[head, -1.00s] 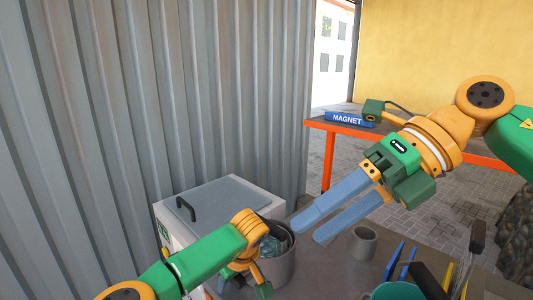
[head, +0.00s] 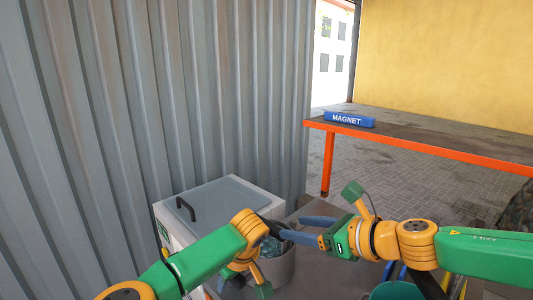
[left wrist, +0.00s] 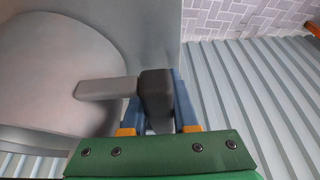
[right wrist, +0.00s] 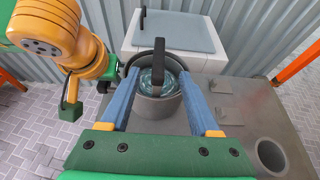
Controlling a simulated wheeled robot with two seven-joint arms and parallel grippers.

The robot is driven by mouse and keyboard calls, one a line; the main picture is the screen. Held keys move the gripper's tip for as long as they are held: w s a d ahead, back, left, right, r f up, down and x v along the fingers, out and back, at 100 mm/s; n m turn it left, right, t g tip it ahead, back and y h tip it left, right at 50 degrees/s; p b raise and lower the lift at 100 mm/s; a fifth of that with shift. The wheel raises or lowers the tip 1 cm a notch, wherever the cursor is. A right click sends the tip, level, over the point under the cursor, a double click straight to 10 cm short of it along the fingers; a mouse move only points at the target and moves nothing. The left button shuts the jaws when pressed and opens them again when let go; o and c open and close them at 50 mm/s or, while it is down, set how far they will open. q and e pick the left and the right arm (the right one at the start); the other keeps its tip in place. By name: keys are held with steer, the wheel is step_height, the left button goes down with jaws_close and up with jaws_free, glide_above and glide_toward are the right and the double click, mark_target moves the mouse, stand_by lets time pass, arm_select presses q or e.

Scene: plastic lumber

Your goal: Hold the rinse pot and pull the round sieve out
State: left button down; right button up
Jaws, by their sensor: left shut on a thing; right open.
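The grey rinse pot (head: 281,272) stands on the worktop, partly behind my left arm in the head view. In the right wrist view the pot (right wrist: 158,108) is upright, with the round sieve (right wrist: 171,78) inside it and the sieve's dark handle (right wrist: 159,58) rising above the rim. My left gripper (left wrist: 158,108) is shut on the pot's dark side handle (left wrist: 105,89). My right gripper (head: 304,229) is open at the pot's upper right. In the right wrist view its fingers lie either side of the sieve handle; contact cannot be told.
A white box with a grey lid (head: 225,200) stands behind the pot, close to the corrugated wall (head: 150,90). A grey cup (right wrist: 271,157) stands to the right in the right wrist view. A teal container (head: 397,291) is below my right arm. An orange-edged table (head: 420,142) stands beyond.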

mark_target(267, 222)
steer(key=x, duration=1.1)
steer(key=shift+w+a, duration=0.25)
steer(key=shift+a, duration=0.05)
jaws_close()
stand_by(1.2)
